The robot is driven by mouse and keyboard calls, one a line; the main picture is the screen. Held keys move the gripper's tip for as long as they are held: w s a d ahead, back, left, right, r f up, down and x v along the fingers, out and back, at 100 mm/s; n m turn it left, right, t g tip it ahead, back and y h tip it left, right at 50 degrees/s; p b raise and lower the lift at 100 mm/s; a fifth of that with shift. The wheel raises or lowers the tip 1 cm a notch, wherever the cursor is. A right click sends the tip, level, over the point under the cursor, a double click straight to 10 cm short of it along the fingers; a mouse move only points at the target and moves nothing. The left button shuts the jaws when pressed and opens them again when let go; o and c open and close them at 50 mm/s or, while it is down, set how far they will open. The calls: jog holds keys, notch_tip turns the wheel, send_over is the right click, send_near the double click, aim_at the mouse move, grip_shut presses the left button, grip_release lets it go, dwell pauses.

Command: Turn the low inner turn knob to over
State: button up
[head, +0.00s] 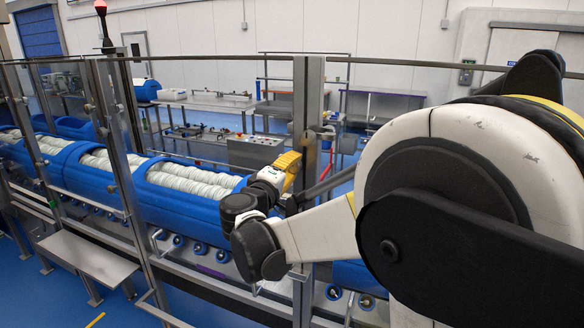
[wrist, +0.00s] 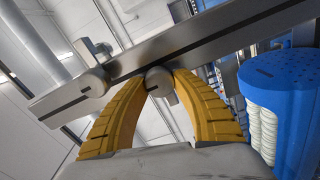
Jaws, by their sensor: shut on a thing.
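My gripper (wrist: 160,84) shows in the wrist view with its two yellow ribbed fingers closed around a small grey turn knob (wrist: 159,74). The knob sits at the lower edge of a dark metal bar (wrist: 215,38) that slants across the picture. The fingertips partly hide the knob, so its turned position cannot be read. A second grey round part (wrist: 93,82) sits on the same bar to the left, outside the fingers. In the head view my yellow gripper (head: 290,165) is beside a grey upright post (head: 309,130); the knob cannot be made out there.
Blue tubs (head: 190,210) filled with white coiled strands stand in a row behind the glazed guard. One blue tub (wrist: 278,80) shows at the right in the wrist view. A control box with buttons (head: 255,150) stands left of my gripper. A metal step (head: 88,258) is at lower left.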

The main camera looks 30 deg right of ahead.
dwell(0.3)
jog(key=o, duration=1.2)
jog(key=v, duration=1.2)
